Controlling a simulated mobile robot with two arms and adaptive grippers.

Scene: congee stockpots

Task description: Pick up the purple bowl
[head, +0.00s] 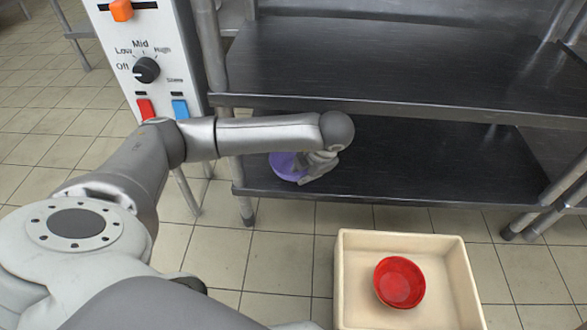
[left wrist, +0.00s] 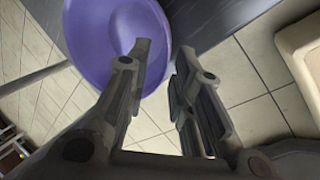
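The purple bowl (head: 284,166) sits on the lower dark shelf (head: 420,165), near its front left part, partly hidden behind my left gripper (head: 320,168). In the left wrist view the purple bowl (left wrist: 100,35) fills the upper left. My left gripper (left wrist: 164,62) is open there. One finger overlaps the bowl's inside and the other lies outside its edge, so the rim shows between the fingertips. I cannot tell whether either finger touches the bowl. My right gripper is not in view.
A cream bin (head: 345,290) stands on the tiled floor in front of the shelf, with a red bowl (head: 400,283) in it. The upper shelf (head: 400,60) lies close above my left arm. A white control panel (head: 143,50) stands at the left.

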